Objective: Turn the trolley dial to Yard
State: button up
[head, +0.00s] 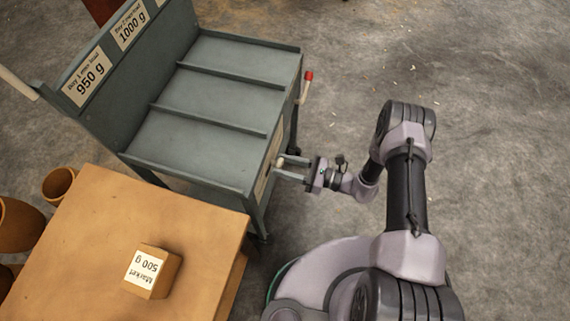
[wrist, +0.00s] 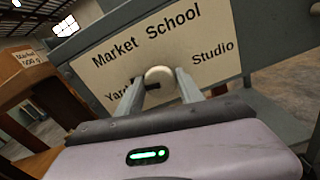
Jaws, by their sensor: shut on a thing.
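The trolley (head: 212,85) is grey-green, with its dial plate (head: 268,165) on the side facing my gripper. In the wrist view the cream plate (wrist: 215,35) reads Market, School, Studio and Yard; my left finger partly covers Yard. The dial's round pale knob (wrist: 159,75) stands out from the plate. A short black pointer (wrist: 152,86) shows below the knob and points left, towards Yard. My gripper (head: 283,168) is at the plate, its fingers on either side of the knob, shut on it. The knob is hardly visible in the head view.
A wooden table (head: 95,225) stands in front of the trolley, bearing a block labelled Market 500 g (head: 152,272). A red-tipped lever (head: 308,76) sticks out of the trolley's right side. The floor to the right is clear.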

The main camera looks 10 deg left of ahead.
jog(key=shift+n, duration=1.1)
jog(key=o, duration=1.3)
jog(key=shift+o, duration=0.2)
jog(key=shift+d, duration=0.1)
jog(key=s+d+p, duration=0.1)
jog(key=d+p, duration=0.2)
jog(key=d, duration=1.4)
jog(key=shift+s+d, duration=0.15)
jog(key=shift+s, duration=0.05)
